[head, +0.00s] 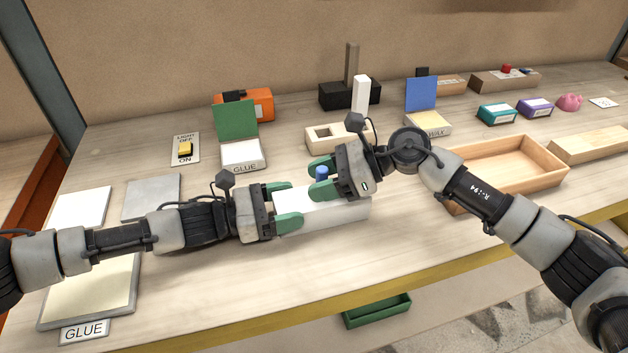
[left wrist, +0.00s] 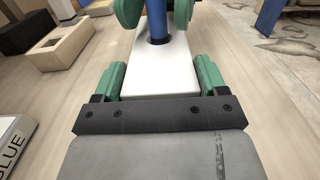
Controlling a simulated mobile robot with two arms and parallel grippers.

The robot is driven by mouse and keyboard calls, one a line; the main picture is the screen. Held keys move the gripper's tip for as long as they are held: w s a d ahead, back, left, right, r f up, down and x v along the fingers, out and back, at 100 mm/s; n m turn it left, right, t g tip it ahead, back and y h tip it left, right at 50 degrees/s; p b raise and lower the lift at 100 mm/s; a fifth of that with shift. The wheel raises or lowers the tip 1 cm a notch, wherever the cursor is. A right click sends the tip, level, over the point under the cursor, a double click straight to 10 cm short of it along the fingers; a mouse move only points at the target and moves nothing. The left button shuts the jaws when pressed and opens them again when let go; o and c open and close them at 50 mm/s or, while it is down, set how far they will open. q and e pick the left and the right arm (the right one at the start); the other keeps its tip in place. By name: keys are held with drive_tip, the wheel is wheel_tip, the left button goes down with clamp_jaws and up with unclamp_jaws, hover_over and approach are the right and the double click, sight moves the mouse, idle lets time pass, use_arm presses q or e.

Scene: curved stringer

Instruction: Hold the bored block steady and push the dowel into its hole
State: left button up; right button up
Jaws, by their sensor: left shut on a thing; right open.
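The white bored block (head: 335,213) lies on the table near its front edge. My left gripper (head: 283,205) is shut on the block's left end, one green finger along each side, as the left wrist view (left wrist: 160,78) shows. The blue dowel (head: 321,172) stands upright at the block's hole; in the left wrist view the dowel (left wrist: 157,18) meets the dark hole, its lower end seemingly inside. My right gripper (head: 320,180) is open, its green fingertips on either side of the dowel, with gaps visible in the left wrist view. How deep the dowel sits is hidden.
Behind the block is a cream block with a square opening (head: 322,135). A wooden tray (head: 512,190) stands to the right, under my right arm. Glue pads (head: 243,155) and a switch plate (head: 184,150) are at back left. The table front between block and edge is clear.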

drive_tip(key=v, duration=1)
drive_tip(key=shift+d, duration=0.3)
drive_tip(key=shift+r, duration=0.1)
use_arm(q)
drive_tip(key=o, duration=1.2)
drive_tip(key=shift+c, duration=0.2)
drive_tip(key=shift+a, duration=0.1)
drive_tip(key=shift+v, duration=2.45)
drive_tip(key=v, duration=1.2)
